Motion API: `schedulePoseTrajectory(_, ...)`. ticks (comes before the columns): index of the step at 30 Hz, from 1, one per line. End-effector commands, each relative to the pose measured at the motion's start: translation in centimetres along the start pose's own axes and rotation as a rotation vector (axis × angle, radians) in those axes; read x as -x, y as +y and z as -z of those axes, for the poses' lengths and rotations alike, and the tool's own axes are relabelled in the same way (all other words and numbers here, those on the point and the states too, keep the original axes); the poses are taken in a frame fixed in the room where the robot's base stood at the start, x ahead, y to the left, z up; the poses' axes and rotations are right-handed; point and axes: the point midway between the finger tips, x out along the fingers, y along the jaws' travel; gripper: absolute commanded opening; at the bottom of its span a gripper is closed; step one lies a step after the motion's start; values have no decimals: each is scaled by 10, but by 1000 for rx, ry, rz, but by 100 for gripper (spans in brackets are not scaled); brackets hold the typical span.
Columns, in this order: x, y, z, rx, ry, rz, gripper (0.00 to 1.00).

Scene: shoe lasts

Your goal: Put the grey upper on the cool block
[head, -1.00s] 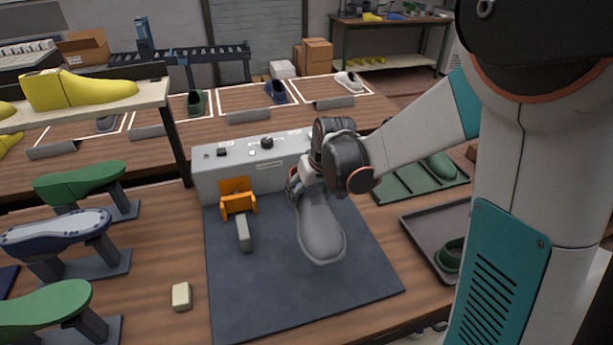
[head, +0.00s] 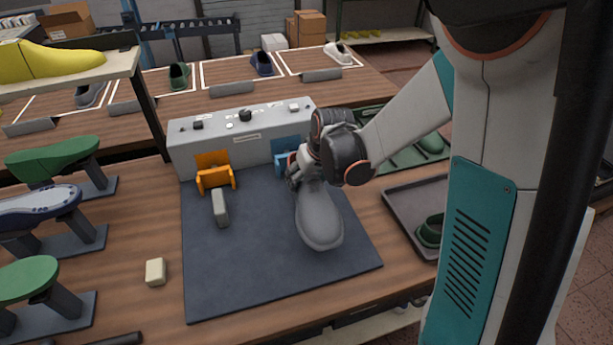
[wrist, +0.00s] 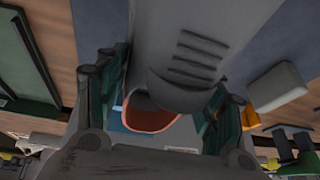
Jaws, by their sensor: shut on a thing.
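The grey upper (head: 318,215) is held over the dark mat, its toe toward the front; the wrist view shows its grey body (wrist: 200,50) and orange-red opening (wrist: 150,118). My gripper (head: 303,176) is shut on its heel end. In the wrist view the fingers (wrist: 165,98) sit on either side of it. A blue block (head: 284,157) on the front of the grey machine is partly hidden behind my gripper. An orange block (head: 213,176) stands to its left with a grey bar before it. I cannot tell whether the upper touches the mat.
The grey machine box (head: 200,153) with knobs stands behind the dark mat (head: 235,270). Green lasts (head: 68,152) on stands are at left, with a cream block (head: 155,272) near. A grey tray (head: 395,205) with a green shoe is at right. The mat's front left is clear.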

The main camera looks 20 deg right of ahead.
Motion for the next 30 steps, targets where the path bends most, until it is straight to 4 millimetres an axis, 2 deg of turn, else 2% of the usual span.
schedulePoseTrajectory(30,-55,4,-23,-1,0,-1,33)
